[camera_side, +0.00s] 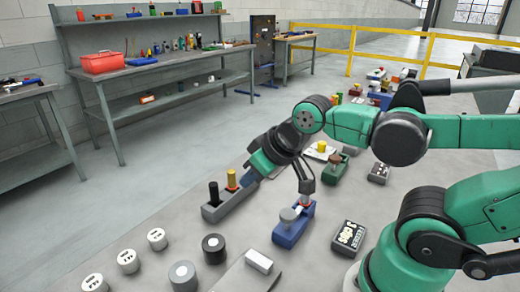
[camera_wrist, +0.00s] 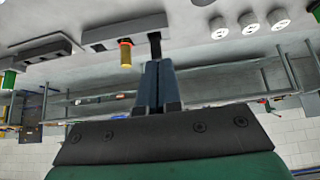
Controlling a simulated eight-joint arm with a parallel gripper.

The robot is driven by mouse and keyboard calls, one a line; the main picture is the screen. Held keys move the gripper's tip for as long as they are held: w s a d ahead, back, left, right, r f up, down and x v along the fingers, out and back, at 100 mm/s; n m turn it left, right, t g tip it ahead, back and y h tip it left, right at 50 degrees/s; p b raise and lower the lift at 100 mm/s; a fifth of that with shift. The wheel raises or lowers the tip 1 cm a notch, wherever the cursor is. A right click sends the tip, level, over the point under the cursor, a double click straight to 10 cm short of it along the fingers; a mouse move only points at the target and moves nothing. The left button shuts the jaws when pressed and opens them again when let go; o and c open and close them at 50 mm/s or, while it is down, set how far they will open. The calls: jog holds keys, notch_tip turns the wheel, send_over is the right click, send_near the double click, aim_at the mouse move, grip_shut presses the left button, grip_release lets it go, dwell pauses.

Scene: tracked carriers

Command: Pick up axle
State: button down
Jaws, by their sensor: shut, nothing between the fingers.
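No part is labelled, so I cannot tell for certain which one is the axle.
A blue carrier (camera_side: 288,237) with a grey knob stands to the right. White round pieces (camera_side: 128,261) and dark cylinders (camera_side: 213,248) stand in front. A black box (camera_side: 348,238) is further right.

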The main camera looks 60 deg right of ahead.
jog(key=c, duration=0.6)
grip_release()
jog(key=m+g, duration=0.3)
jog(key=g, duration=0.4)
send_over(305, 201)
jog(key=shift+w+d+f, duration=0.2)
jog(key=shift+f, duration=0.4)
jog(key=shift+w+d+f, duration=0.15)
jog(key=shift+f, duration=0.45)
jog(key=shift+s+d+f, duration=0.1)
jog(key=shift+d+f, duration=0.05)
jog(key=shift+f, duration=2.7)
